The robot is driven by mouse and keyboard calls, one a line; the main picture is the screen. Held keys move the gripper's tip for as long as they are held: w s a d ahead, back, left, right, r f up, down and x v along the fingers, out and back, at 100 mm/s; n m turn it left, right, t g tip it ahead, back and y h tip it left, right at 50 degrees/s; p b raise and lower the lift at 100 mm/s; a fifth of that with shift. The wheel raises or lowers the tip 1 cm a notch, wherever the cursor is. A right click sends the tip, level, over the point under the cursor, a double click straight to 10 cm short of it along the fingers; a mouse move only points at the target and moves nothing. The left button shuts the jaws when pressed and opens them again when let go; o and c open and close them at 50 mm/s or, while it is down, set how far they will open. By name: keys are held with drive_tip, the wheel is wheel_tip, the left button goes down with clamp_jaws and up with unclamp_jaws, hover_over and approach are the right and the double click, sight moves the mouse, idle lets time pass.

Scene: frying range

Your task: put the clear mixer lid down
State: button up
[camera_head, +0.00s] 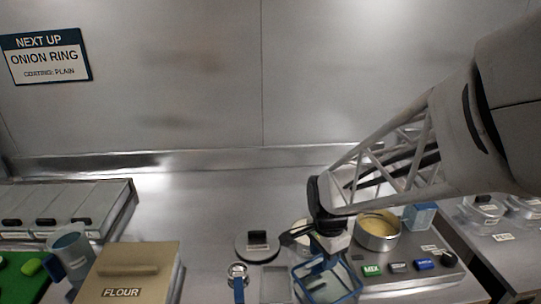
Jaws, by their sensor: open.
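A round, see-through grey disc with a black block handle, which looks like the clear mixer lid (257,258), lies flat on the steel counter left of my gripper. My gripper (322,262) points down over a clear, blue-rimmed square container (348,295). It is open and apart from the lid; its fingertips are small and hard to make out against the container. The mixer bowl (378,242) stands uncovered to the right, with yellowish contents, behind a panel of buttons, one marked MIX (372,270).
A FLOUR box (125,275) with a lid stands at left, beside a bluish jug (72,250). A small round cup with a blue strap (237,272) is near the lid. A light-blue box (420,216) stands beyond the bowl. The counter's back middle is clear.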

sight(323, 274)
wheel_tip(323, 274, up, 10)
idle(0.5)
drive_tip(key=shift+r, duration=0.1)
idle(0.4)
drive_tip(key=s+d+r+n+t, duration=0.1)
drive_tip(key=s+r+n+t, duration=0.1)
drive_tip(key=s+n, duration=1.1)
drive_tip(key=shift+s+d+r+t, duration=0.15)
drive_tip(key=shift+s+r+t, duration=0.2)
drive_tip(key=shift+r, duration=0.5)
